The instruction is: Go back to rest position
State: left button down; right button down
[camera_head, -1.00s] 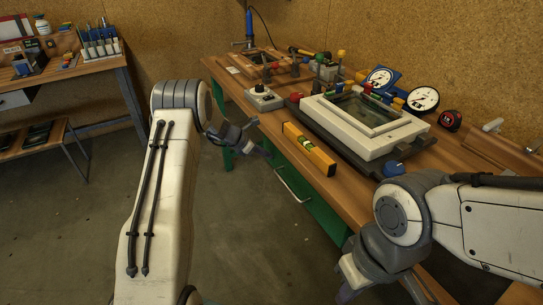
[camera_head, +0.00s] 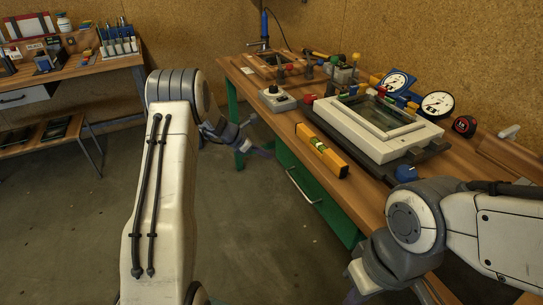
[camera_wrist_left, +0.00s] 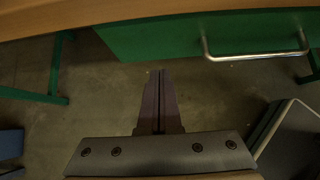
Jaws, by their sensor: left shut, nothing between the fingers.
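My left gripper (camera_head: 262,152) hangs beside the workbench's left edge, over the floor and clear of the bench. In the left wrist view its two fingers (camera_wrist_left: 160,102) are together with nothing between them. The white glass frame (camera_head: 428,131) lies on its dark base on the bench, with no gripper touching it. My right arm is bent at the lower right. Its gripper (camera_head: 354,297) is mostly cut off at the bottom edge, so its fingers cannot be judged.
The workbench (camera_head: 365,192) holds a yellow level (camera_head: 321,150), a control box (camera_head: 277,98), dial gauges (camera_head: 437,105) and a tape measure (camera_head: 464,125). A green drawer with a metal handle (camera_wrist_left: 255,57) is close ahead of the left gripper. Open floor lies left of the bench.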

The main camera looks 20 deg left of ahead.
pick_arm(q)
jog(key=a+f+v, duration=0.1)
jog(key=v, duration=0.5)
jog(key=s+d+r+m+g+p, duration=0.3)
jog(key=s+d+r+m, duration=0.4)
jog(key=d, duration=0.4)
jog(key=s+d+r+m+g+p, duration=0.2)
jog(key=s+d+r+m, duration=0.5)
jog(key=d, duration=0.5)
jog(key=s+d+r+m+g+y+p, duration=0.25)
jog(key=s+d+m, duration=0.25)
jog(key=s+m, duration=0.5)
jog(key=s+a+r+m+t+y+p, duration=0.1)
jog(key=s+a+r+m+y+p, duration=0.1)
jog(key=s+m, duration=0.8)
jog(key=s+r+y, duration=0.1)
jog(key=s, duration=0.5)
jog(key=shift+s+p, duration=0.35)
jog(key=shift+p, duration=0.05)
jog(key=shift+a, duration=0.15)
